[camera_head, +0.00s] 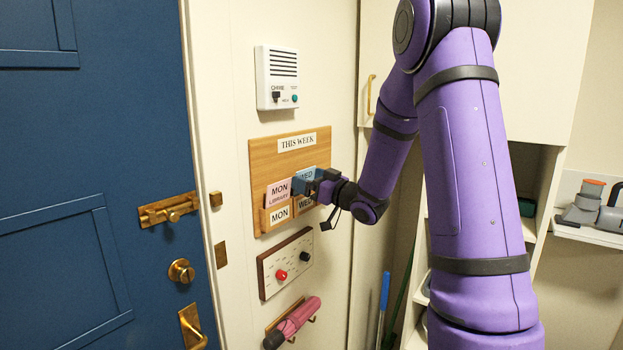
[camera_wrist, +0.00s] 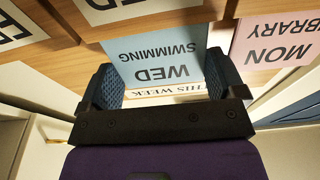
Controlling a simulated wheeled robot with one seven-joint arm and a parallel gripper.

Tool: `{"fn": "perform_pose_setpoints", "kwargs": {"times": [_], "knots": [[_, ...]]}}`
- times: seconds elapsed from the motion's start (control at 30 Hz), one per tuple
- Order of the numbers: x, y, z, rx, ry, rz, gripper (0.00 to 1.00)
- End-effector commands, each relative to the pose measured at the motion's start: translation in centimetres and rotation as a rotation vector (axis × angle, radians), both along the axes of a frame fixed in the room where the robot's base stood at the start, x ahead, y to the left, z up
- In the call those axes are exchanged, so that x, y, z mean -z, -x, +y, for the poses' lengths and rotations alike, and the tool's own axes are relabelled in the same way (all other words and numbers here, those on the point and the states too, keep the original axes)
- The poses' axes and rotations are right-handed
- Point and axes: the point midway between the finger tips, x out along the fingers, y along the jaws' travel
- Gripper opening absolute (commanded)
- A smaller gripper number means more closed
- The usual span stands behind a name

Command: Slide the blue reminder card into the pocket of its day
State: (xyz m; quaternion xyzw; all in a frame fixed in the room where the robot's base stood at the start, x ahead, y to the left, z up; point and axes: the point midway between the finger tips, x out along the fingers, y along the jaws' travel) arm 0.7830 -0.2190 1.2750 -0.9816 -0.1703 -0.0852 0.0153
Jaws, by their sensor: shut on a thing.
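The blue card (camera_wrist: 160,60) reads WED SWIMMING and sits between the two fingers of my gripper (camera_wrist: 165,78), which is shut on it. In the wrist view it appears upside down. In the head view the card (camera_head: 306,173) is partly hidden by my gripper (camera_head: 308,187). The card is at the WED pocket (camera_head: 305,206), its lower edge at the pocket's upper rim. I cannot tell whether that edge is inside. The pocket's label also shows at the top of the wrist view (camera_wrist: 135,8).
A pink MON LIBRARY card (camera_head: 278,191) stands in the MON pocket (camera_head: 279,214), beside the blue card. The wooden THIS WEEK board (camera_head: 264,160) hangs below a chime box (camera_head: 277,78) and above a panel with knobs (camera_head: 286,264). A blue door (camera_head: 90,150) is at left.

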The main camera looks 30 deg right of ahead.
Motion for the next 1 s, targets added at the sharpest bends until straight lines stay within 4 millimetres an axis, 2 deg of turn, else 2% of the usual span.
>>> {"fn": "perform_pose_setpoints", "kwargs": {"times": [0.6, 0.63, 0.67, 1.0], "knots": [[0.62, -0.10, 0.06, 0.000, -0.001, 0.000, 0.78], [0.62, -0.10, 0.06, 0.000, -0.001, 0.000, 0.96], [0.62, -0.10, 0.06, 0.000, -0.001, 0.000, 1.00], [0.21, -0.02, 0.02, 0.000, 0.001, -0.001, 1.00]]}}
